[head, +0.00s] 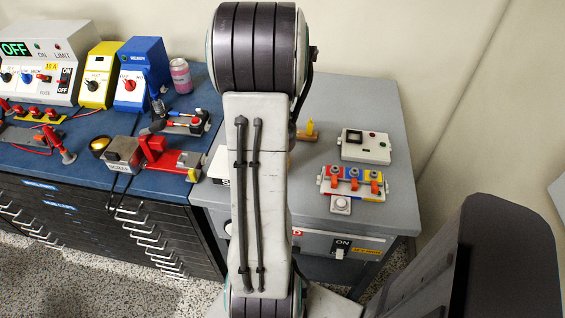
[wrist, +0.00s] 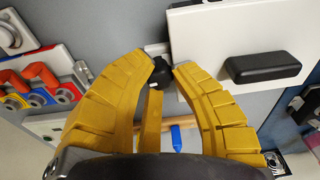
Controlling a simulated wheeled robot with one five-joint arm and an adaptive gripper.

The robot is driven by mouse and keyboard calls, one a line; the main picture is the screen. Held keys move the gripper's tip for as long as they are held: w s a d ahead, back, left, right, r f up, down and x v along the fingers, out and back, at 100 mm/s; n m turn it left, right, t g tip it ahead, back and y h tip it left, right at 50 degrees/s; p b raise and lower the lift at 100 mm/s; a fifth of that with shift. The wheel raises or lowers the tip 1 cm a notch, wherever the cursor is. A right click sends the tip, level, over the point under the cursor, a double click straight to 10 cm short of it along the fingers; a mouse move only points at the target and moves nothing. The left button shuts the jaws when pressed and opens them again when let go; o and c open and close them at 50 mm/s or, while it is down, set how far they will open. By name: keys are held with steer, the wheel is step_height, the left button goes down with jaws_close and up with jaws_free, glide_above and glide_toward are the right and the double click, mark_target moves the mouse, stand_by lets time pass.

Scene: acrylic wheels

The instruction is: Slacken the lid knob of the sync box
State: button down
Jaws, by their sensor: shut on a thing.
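In the wrist view, a white box (wrist: 222,38) with a black bar handle (wrist: 264,67) on its lid fills the upper right; it appears to be the sync box. A dark lid knob (wrist: 162,71) is at the box's edge. My gripper (wrist: 164,64) has its yellow fingers closed on it from both sides. The fingers hide part of the knob, so its marking and turn angle cannot be read. In the head view, my arm hides the gripper and knob; only a white corner of the box (head: 218,166) shows left of the arm.
A strip with coloured blocks and orange-red levers (head: 354,182) and a white meter box (head: 366,146) stand on the grey table (head: 375,105). A wooden handle with a blue part (wrist: 178,138) lies below my fingers. A blue bench (head: 90,130) with tools is at left.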

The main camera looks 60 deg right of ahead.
stand_by(0.3)
steer(key=c, duration=1)
jaws_free()
steer(key=r, duration=0.4)
steer(key=a+r, duration=0.1)
steer(key=r, duration=0.7)
steer(key=shift+s+a, duration=0.15)
steer(key=shift+s, duration=0.15)
